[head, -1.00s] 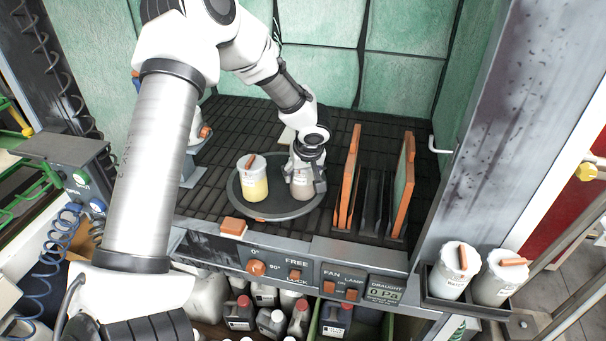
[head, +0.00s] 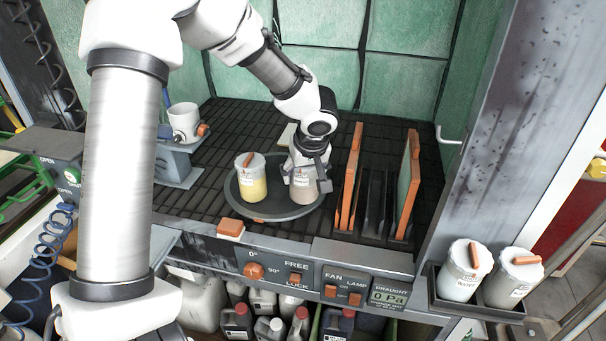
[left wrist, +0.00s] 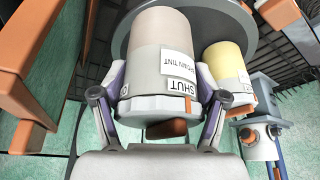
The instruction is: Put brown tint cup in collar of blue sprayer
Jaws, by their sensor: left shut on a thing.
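The brown tint cup (head: 303,190) has a pale brown body and a white lid; its label shows in the left wrist view (left wrist: 164,58). My left gripper (head: 307,168) is shut on it near the lid, with one finger on each side. The cup is at the right part of the round dark tray; I cannot tell whether it still touches it. At the back left a white, open-topped collar (head: 184,118) with an orange knob sits on a grey stand. A little blue shows beside it; my arm hides much of the sprayer.
A yellow cup (head: 252,182) stands close left of the brown one on the round tray (head: 262,213). Upright orange-edged panels (head: 350,180) stand close to the right. Two white cups (head: 463,272) sit in a holder at front right. The slatted floor between tray and stand is clear.

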